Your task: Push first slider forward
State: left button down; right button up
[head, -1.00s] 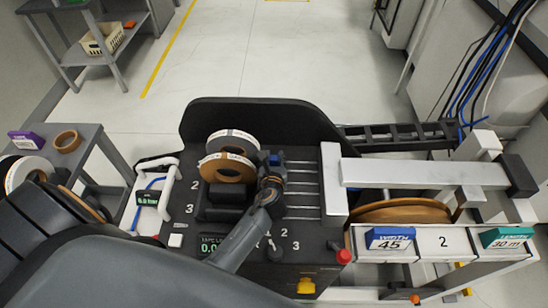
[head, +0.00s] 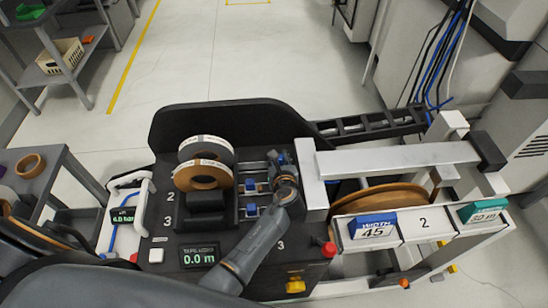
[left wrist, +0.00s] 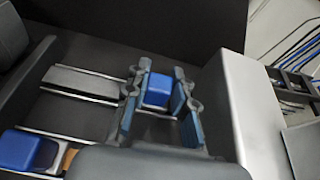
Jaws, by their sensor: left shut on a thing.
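My left gripper (head: 284,165) reaches over the right end of the slider rails on the black machine top. In the left wrist view, the gripper (left wrist: 158,100) has its fingers on both sides of a blue slider (left wrist: 157,90), shut on it. In the head view that slider is hidden by the gripper. Two other blue sliders, one (head: 250,185) behind the other (head: 251,210), show left of the gripper; a blue slider (left wrist: 30,150) also shows at the lower left of the wrist view. My right gripper is not in view.
Two tape rolls (head: 203,174) stand left of the rails. A light metal block (head: 311,175) stands close to the right of my gripper. A red knob (head: 329,249) and a blue width box (head: 372,226) are nearer the front right. A black guard (head: 235,120) rises behind.

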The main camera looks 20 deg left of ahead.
pick_arm(q)
jog(key=c, duration=1.5)
grip_release()
jog(key=shift+d, duration=0.2)
jog(key=shift+o, duration=0.7)
jog(key=shift+w+d, duration=0.1)
jog(key=v, duration=1.2)
